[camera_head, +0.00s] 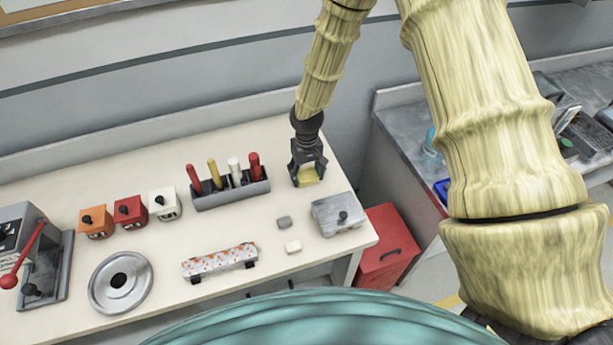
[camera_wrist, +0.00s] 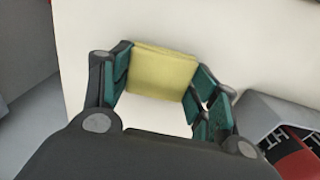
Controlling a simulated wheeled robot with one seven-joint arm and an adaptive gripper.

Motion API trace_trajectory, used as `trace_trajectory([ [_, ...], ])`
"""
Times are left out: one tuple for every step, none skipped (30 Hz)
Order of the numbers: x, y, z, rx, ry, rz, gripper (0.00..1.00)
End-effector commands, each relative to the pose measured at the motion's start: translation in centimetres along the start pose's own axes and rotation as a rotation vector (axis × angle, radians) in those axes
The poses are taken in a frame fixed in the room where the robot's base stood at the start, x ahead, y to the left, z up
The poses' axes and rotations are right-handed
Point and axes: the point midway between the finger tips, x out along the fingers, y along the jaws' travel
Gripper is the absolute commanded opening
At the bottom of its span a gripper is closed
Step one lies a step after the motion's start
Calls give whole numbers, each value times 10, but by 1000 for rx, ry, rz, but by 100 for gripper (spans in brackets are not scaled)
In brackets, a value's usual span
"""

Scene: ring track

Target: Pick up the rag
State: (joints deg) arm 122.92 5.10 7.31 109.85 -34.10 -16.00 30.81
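The rag (camera_wrist: 162,72) looks like a yellow, nearly square folded pad. In the head view it shows as a small yellow patch (camera_head: 308,174) under my gripper (camera_head: 307,164), near the back right of the cream table. In the wrist view my gripper (camera_wrist: 160,65) points at the table, with its teal-padded fingers wide apart on either side of the rag. The fingertips are very close to the rag's left and right edges; I cannot tell whether they press on it. The rag's near edge shows clear; its underside is hidden.
A grey holder (camera_head: 230,190) with red, yellow and white handles stands left of my gripper. The table's right edge is close. A red cabinet (camera_head: 388,245) stands beyond it.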

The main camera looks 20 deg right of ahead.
Motion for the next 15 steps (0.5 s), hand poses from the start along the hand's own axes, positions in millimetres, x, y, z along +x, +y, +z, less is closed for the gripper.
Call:
trace_trajectory([
  [0, 0, 0, 0, 0, 0, 44],
  [0, 0, 0, 0, 0, 0, 44],
  [0, 0, 0, 0, 0, 0, 44],
  [0, 0, 0, 0, 0, 0, 44],
  [0, 0, 0, 0, 0, 0, 44],
  [0, 0, 0, 0, 0, 0, 44],
  [0, 0, 0, 0, 0, 0, 44],
  [0, 0, 0, 0, 0, 0, 44],
  [0, 0, 0, 0, 0, 0, 44],
  [0, 0, 0, 0, 0, 0, 44],
  [0, 0, 0, 0, 0, 0, 44],
  [-1, 0, 0, 0, 0, 0, 44],
  [-2, 0, 0, 0, 0, 0, 44],
  [-3, 0, 0, 0, 0, 0, 44],
  [-5, 0, 0, 1, 0, 0, 44],
])
